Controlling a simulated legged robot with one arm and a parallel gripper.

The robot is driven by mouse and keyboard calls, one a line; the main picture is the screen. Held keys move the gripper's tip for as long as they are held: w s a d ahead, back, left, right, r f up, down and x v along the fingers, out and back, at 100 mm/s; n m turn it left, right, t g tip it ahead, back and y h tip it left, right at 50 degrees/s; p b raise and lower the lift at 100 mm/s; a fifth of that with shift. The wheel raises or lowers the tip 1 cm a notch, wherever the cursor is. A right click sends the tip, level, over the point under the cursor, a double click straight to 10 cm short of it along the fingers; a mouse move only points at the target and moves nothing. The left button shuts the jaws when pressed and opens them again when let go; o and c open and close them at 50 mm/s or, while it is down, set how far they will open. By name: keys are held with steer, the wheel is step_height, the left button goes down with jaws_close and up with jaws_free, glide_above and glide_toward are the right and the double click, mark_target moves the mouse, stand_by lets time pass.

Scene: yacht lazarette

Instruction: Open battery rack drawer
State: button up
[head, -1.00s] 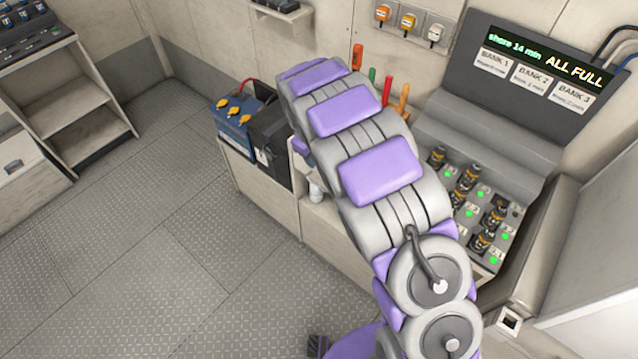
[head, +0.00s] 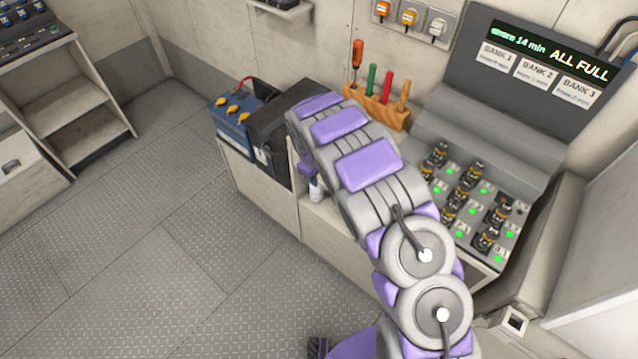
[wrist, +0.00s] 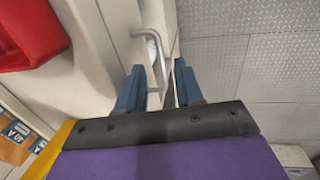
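In the wrist view, my gripper (wrist: 160,88) has two blue fingers with a gap between them. In the head view, my arm hides the gripper and this handle. The charging rack (head: 470,205), with several batteries and green lights, stands right of my arm under a screen reading "ALL FULL".
A tool block (head: 375,108) with several handles stands behind my arm. A blue battery (head: 235,130) sits on the low cabinet left of it. A red object (wrist: 28,35) is at upper left in the wrist view. The plated floor (head: 150,240) at left is clear.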

mark_target(320, 185)
steer(key=f, duration=0.4)
steer(key=shift+w+d+f+b, duration=0.1)
steer(key=shift+w+d+b, duration=0.1)
steer(key=shift+w+b, duration=0.15)
jaws_close()
stand_by(1.1)
